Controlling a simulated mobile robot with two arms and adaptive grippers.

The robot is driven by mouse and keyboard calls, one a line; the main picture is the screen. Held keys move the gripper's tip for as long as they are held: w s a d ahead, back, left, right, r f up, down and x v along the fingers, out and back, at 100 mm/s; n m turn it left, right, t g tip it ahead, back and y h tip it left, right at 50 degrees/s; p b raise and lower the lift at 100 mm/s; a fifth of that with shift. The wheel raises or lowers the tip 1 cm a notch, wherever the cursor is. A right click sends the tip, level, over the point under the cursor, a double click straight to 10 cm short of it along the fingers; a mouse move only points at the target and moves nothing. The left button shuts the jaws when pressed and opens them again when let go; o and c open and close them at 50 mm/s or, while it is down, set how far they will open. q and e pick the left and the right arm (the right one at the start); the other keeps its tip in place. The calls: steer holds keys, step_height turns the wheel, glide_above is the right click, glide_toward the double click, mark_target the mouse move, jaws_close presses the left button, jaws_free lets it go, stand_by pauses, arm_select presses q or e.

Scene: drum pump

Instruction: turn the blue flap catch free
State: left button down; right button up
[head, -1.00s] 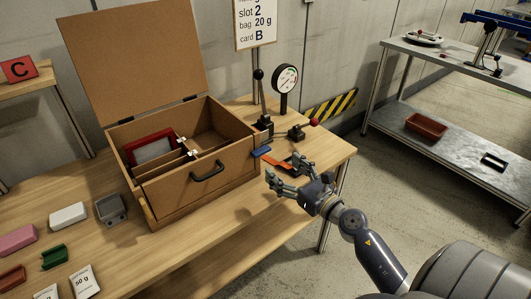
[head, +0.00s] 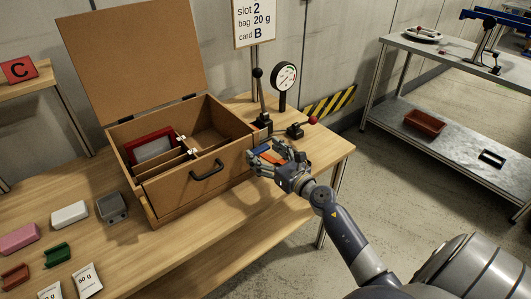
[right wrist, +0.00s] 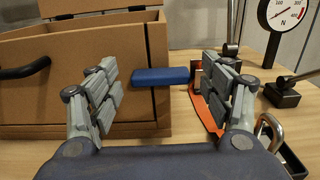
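The blue flap catch (head: 260,149) sticks out from the right end of the brown box's front wall. In the right wrist view the blue catch (right wrist: 160,77) lies level across a dark seam near the box corner. My right gripper (head: 264,158) is open in front of it, its fingers (right wrist: 163,80) spread to the left and right of the catch with gaps on both sides. It holds nothing. In the head view the fingers partly hide the catch. My left gripper is not in view.
The open-lidded brown box (head: 165,195) has a black drawer handle (head: 207,171). An orange strip (right wrist: 210,103) lies close behind the right finger. A dial gauge (head: 284,76) and a red-knobbed lever (head: 312,120) stand behind. The table's front right is clear.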

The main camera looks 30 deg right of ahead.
steer(key=c, duration=0.9)
steer(key=shift+r, duration=0.1)
steer(key=m+p, duration=0.1)
steer(key=m, duration=0.3)
steer(key=shift+d+p, duration=0.1)
steer(key=shift+p, duration=0.3)
steer(key=m+p, duration=0.1)
steer(key=m, duration=0.3)
steer(key=m+p, duration=0.2)
steer(key=m, duration=0.3)
steer(key=shift+d+m, duration=0.15)
steer(key=shift+m, duration=0.25)
steer(key=shift+f+m+p, duration=0.15)
steer(key=shift+m+p, duration=0.1)
steer(key=shift+m, duration=0.75)
steer(key=shift+f+m+p, duration=0.1)
steer(key=shift+m+p, duration=0.15)
steer(key=shift+m, duration=0.75)
